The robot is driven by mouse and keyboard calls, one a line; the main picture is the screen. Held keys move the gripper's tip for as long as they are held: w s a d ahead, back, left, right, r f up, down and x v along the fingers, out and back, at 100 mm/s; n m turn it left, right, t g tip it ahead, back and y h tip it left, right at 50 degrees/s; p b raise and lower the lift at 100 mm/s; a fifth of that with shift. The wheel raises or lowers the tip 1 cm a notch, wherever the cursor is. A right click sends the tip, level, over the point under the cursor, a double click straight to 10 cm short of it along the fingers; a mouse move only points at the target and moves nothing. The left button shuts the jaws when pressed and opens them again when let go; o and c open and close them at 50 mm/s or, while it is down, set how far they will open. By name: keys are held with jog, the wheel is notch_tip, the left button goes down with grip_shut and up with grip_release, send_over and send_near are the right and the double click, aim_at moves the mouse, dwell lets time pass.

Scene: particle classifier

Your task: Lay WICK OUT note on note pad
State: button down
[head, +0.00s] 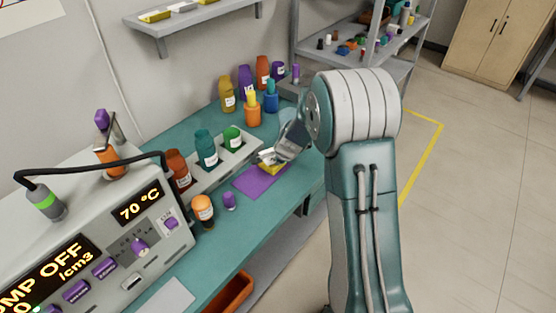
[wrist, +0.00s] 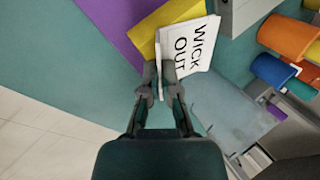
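The WICK OUT note (wrist: 190,48) is a white face with black lettering, adjoining a yellow part (wrist: 150,38). My gripper (wrist: 160,80) has its fingertips closed on the note's near edge. In the head view, the gripper (head: 272,157) and the yellow part (head: 271,169) are at the far right of a flat purple pad (head: 256,187) on the teal bench. The purple pad also shows behind the yellow part in the wrist view (wrist: 112,25). I cannot tell whether the note touches the pad or hovers just above it.
A grey rack (head: 240,153) with a teal bottle (head: 206,148) and a green cup (head: 232,138) stands left of the pad. An orange bottle (head: 203,209) and a small purple piece (head: 229,201) stand in front. The bench's front edge is close on the right.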

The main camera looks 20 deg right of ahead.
jog(key=shift+f, duration=0.1)
jog(key=c, duration=0.8)
grip_release()
jog(key=shift+s+r, duration=0.15)
jog(key=shift+r, duration=0.3)
jog(key=s+a+r+n, duration=0.2)
jog(key=s+r+n, duration=0.5)
jog(key=s+r, duration=1.25)
jog(key=s+r+n+h, duration=0.1)
jog(key=s+r+n, duration=0.3)
jog(key=s+n, duration=0.4)
jog(key=s, duration=0.6)
jog(key=shift+s, duration=0.2)
jog(key=shift+a, duration=0.1)
